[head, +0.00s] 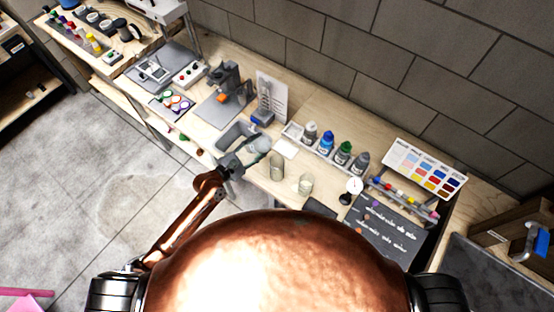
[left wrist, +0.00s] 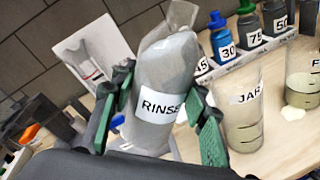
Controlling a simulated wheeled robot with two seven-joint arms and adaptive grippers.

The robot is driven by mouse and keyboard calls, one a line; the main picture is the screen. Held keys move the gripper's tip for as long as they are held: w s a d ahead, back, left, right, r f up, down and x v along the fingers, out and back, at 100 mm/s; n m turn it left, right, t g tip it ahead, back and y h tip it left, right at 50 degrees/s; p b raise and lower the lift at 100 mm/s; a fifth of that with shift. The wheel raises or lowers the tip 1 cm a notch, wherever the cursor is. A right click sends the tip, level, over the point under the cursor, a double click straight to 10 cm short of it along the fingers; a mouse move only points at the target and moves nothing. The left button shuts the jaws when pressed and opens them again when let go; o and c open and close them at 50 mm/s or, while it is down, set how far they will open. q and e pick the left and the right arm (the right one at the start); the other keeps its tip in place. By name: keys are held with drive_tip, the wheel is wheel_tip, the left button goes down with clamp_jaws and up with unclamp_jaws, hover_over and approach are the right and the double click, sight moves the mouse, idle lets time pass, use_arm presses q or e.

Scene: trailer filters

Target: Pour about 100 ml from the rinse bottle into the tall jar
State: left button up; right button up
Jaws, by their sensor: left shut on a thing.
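The rinse bottle is a grey, translucent bottle with a white RINSE label; it fills the middle of the left wrist view (left wrist: 158,82) and shows in the head view (head: 262,145). My left gripper (head: 246,155) is shut on it, its green-padded fingers (left wrist: 163,105) on either side of the body. The bottle is held beside the tall jar, at its left. The tall jar (head: 277,167) is clear glass with a JAR label and dark level marks; it also shows in the left wrist view (left wrist: 243,118). I cannot tell whether it holds liquid. My right gripper is not in view.
A second glass (head: 305,184) with a partly hidden label stands right of the jar; a pale spot lies near it. Behind is a rack of numbered bottles (head: 328,144). A grey tray (head: 237,134) lies left of the bottle. A dark board (head: 385,232) lies further right.

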use_arm(q)
drive_tip(key=shift+w+f+m+b, duration=0.15)
drive_tip(key=shift+f+m+b, duration=0.25)
drive_tip(key=shift+f, duration=0.15)
idle(0.5)
drive_tip(key=shift+w+a+f+m+y, duration=0.2)
drive_tip(key=shift+a+m+y, duration=0.1)
drive_tip(key=shift+m, duration=0.4)
idle(1.1)
drive_tip(key=shift+w+a+r+m+y, duration=0.1)
drive_tip(key=shift+a+r+m+y, duration=0.2)
drive_tip(key=shift+r+m, duration=0.4)
idle(1.4)
drive_tip(key=shift+w+f+m+b, duration=0.1)
drive_tip(key=shift+f+m+b, duration=0.7)
drive_tip(key=shift+f+b, duration=0.2)
idle(0.7)
drive_tip(key=shift+r+p, duration=0.3)
drive_tip(key=shift+p, duration=0.2)
drive_tip(key=shift+d+r+m+y+p, duration=0.15)
drive_tip(key=shift+r+m+y+p, duration=0.2)
drive_tip(key=shift+r+p, duration=0.45)
